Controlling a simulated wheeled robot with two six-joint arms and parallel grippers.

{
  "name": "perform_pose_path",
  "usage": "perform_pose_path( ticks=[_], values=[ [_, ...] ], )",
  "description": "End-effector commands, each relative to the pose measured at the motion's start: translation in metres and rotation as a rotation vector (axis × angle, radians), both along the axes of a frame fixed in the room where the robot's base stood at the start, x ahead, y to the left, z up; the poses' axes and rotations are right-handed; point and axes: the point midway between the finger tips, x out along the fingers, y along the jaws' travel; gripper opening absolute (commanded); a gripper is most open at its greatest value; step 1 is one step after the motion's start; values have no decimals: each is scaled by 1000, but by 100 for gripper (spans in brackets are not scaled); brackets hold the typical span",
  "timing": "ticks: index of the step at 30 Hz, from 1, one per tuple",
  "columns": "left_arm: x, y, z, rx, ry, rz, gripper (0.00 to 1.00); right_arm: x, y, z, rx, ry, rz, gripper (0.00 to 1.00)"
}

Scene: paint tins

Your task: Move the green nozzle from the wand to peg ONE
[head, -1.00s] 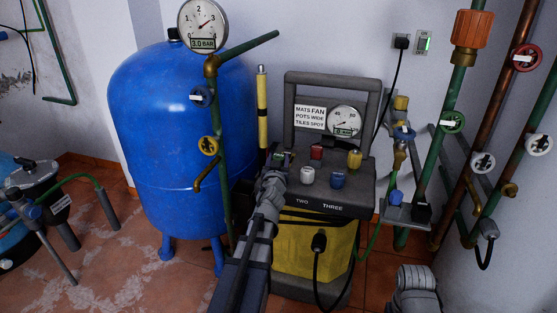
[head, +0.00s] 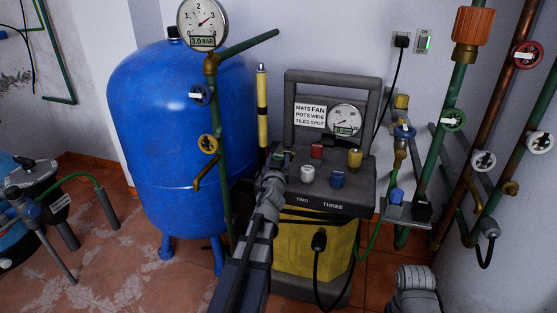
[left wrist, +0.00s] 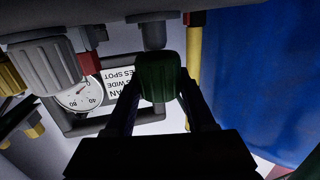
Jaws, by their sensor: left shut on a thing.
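The green nozzle (left wrist: 158,76) is held between the two fingers of my left gripper (left wrist: 160,85) in the left wrist view, which shows the machine upside down. A grey peg (left wrist: 153,34) stands in line with the nozzle, at its end; I cannot tell whether they touch. In the head view a bit of the green nozzle (head: 279,157) shows at my left gripper (head: 276,163), over the left of the grey panel. My arm hides the panel front left of the label TWO. The yellow wand (head: 262,105) stands upright behind, its tip bare.
White (head: 308,175), blue (head: 337,178), red (head: 317,151) and yellow (head: 354,159) nozzles stand on the panel close to the right of my gripper. The grey handle frame (head: 376,105) and a gauge (head: 345,120) rise behind. A blue tank (head: 165,130) stands left.

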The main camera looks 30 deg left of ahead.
Motion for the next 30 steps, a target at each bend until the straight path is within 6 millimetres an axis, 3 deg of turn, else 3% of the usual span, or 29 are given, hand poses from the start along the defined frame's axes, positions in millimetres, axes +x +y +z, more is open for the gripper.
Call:
perform_pose_path(
  ticks=[30],
  values=[
    [0, 0, -6, 0, 0, 0, 15, 0, 0, -6, 0, 0, 0, 50]
  ],
)
